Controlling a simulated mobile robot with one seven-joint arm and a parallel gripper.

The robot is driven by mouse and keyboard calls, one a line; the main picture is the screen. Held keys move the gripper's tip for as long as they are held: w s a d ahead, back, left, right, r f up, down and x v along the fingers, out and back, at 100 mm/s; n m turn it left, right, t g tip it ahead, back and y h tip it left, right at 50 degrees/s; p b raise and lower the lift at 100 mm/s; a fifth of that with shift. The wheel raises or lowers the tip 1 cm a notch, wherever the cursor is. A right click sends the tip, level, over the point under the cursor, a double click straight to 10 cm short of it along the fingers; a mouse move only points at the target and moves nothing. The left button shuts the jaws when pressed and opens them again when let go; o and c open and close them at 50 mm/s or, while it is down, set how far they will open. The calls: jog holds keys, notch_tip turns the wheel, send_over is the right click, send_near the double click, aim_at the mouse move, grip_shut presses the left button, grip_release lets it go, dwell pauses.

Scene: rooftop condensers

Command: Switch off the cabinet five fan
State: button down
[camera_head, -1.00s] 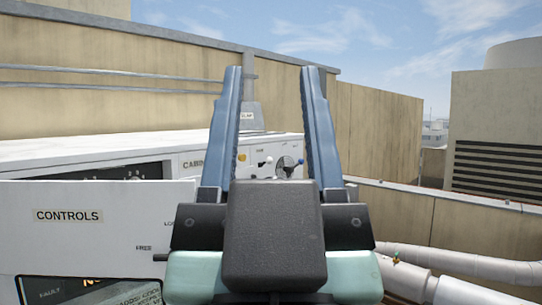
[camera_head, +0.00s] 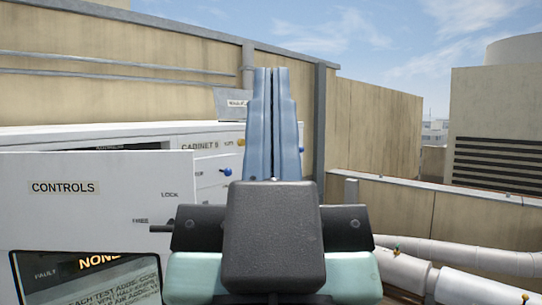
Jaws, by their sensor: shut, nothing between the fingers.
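The white cabinet marked CABINET 5 (camera_head: 205,161) stands behind a white front panel, left of centre. A yellow knob (camera_head: 241,142) and a blue knob (camera_head: 227,171) show on its face, just left of my fingers. My gripper (camera_head: 272,70) points up and away in the middle of the view, its two blue fingers together with nothing between them. The fingers cover the right part of the cabinet face, so the dial there is hidden. I cannot tell whether the fingers touch the cabinet, and no fan label can be read.
The white panel marked CONTROLS (camera_head: 100,216) fills the left foreground, with LOCK and FREE markings. Its display (camera_head: 90,279) reads FAULT NONE. A tan wall (camera_head: 120,100) stands behind. Pale pipes (camera_head: 460,255) run low at the right, near a louvred unit (camera_head: 495,130).

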notch_tip(320, 180, down, 12)
jog(key=b, duration=0.9)
jog(key=shift+w+r, duration=0.1)
